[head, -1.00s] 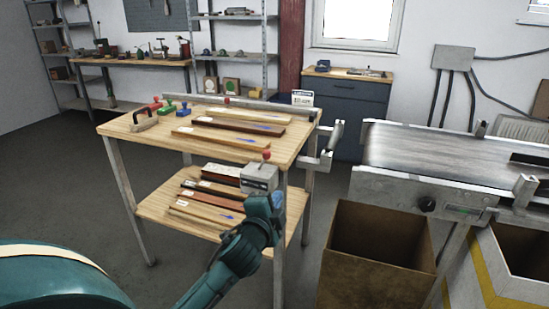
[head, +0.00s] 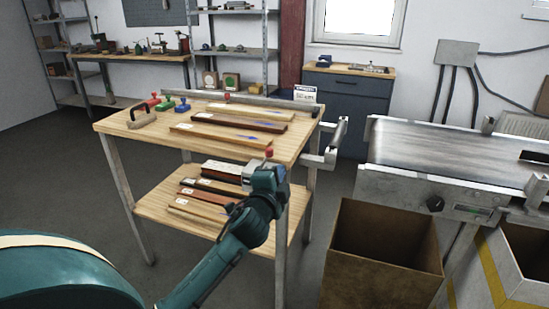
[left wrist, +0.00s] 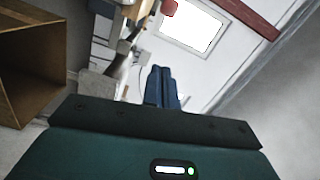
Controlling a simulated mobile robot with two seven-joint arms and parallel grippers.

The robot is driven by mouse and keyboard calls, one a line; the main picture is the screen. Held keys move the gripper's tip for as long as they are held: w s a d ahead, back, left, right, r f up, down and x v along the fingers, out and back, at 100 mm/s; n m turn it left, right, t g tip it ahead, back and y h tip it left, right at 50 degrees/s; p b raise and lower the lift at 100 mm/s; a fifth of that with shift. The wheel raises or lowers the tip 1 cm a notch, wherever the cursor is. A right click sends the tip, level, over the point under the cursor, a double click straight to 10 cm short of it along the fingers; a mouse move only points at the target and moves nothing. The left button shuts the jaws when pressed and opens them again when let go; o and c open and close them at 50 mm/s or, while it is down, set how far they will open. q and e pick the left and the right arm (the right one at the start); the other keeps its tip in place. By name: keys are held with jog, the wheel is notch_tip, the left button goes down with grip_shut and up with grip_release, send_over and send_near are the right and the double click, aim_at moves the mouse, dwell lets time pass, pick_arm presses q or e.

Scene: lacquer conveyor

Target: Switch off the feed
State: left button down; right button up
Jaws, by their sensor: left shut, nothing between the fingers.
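A grey box (head: 249,172) with a red-knobbed lever (head: 268,152) is at the front right corner of the wooden table. My left gripper (head: 275,172) is in front of it and hides most of the box. Its fingers are shut and empty, and they show close together in the left wrist view (left wrist: 161,88). I cannot tell whether gripper and box touch. A red piece, perhaps the knob, shows at the top of the left wrist view. The conveyor (head: 430,180) at the right carries a black dial (head: 436,204) and a small green-lit panel (head: 470,210). My right gripper is not in view.
An open brown bin (head: 385,270) stands below the conveyor. A blue cabinet (head: 345,105) is behind. The floor left of the table is clear.

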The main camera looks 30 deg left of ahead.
aim_at(266, 159)
pick_arm(q)
jog(key=w+a, duration=0.6)
jog(key=w, duration=0.1)
jog(key=shift+w+f, duration=0.2)
jog(key=shift+f, duration=0.25)
jog(key=shift+a+r, duration=0.1)
jog(key=shift+a, duration=0.05)
jog(key=shift+a+r+n+p, duration=0.15)
jog(key=shift+n+p, duration=0.15)
jog(key=shift+p, duration=0.15)
